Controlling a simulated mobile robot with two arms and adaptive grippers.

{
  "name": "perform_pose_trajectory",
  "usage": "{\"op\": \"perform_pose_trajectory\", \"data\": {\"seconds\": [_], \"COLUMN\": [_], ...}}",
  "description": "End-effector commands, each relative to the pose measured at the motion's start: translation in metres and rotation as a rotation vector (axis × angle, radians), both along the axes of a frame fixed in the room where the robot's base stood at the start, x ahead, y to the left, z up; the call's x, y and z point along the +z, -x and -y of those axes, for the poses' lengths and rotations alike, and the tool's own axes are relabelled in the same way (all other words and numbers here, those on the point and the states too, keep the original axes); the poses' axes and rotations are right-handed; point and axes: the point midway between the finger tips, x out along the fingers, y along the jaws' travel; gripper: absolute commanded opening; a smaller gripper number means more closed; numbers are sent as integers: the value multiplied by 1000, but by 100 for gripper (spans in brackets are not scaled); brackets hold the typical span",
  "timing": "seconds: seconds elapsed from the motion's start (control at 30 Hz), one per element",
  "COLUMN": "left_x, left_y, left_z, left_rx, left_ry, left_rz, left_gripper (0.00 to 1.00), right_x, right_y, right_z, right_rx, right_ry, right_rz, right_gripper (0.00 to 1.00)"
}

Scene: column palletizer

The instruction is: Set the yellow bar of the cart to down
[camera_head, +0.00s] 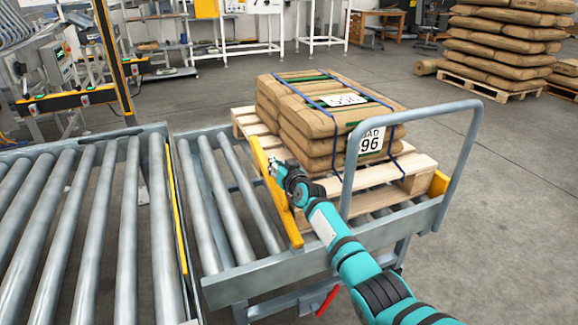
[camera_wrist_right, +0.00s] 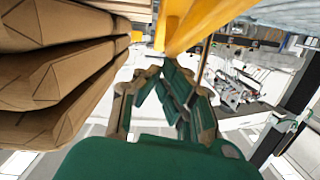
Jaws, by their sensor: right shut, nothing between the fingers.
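The yellow bar (camera_head: 285,217) of the cart stands on edge above the rollers, along the left side of the loaded pallet. The cart (camera_head: 270,277) has a grey frame, rollers and a tall hooped handle (camera_head: 478,130). My right gripper (camera_head: 272,163) is shut and empty, close beside the bar on its pallet side. In the right wrist view the yellow bar (camera_wrist_right: 188,22) runs out just beyond the fingertips (camera_wrist_right: 162,72). I cannot tell whether they touch it. My left gripper is out of view.
Strapped brown sacks (camera_head: 310,125) lie on a wooden pallet (camera_head: 410,165) right beside my right gripper. A roller conveyor (camera_head: 95,225) adjoins the cart on the left. A red pedal (camera_head: 327,300) sits low on the cart. Open floor (camera_head: 510,220) lies to the right.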

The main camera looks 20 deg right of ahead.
Motion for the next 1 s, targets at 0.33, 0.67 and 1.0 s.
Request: {"op": "perform_pose_trajectory", "data": {"seconds": [0.33, 0.67, 1.0], "left_x": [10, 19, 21], "left_y": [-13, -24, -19], "left_z": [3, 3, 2], "left_rx": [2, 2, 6], "left_ry": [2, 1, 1], "left_rz": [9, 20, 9], "left_gripper": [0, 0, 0], "right_x": [-27, -41, -44], "right_y": [-20, -27, -29], "right_z": [0, -1, 0], "right_rx": [0, 0, 0], "right_ry": [5, 10, 12], "right_rz": [-190, -322, -353], "right_gripper": [0, 0, 0]}}
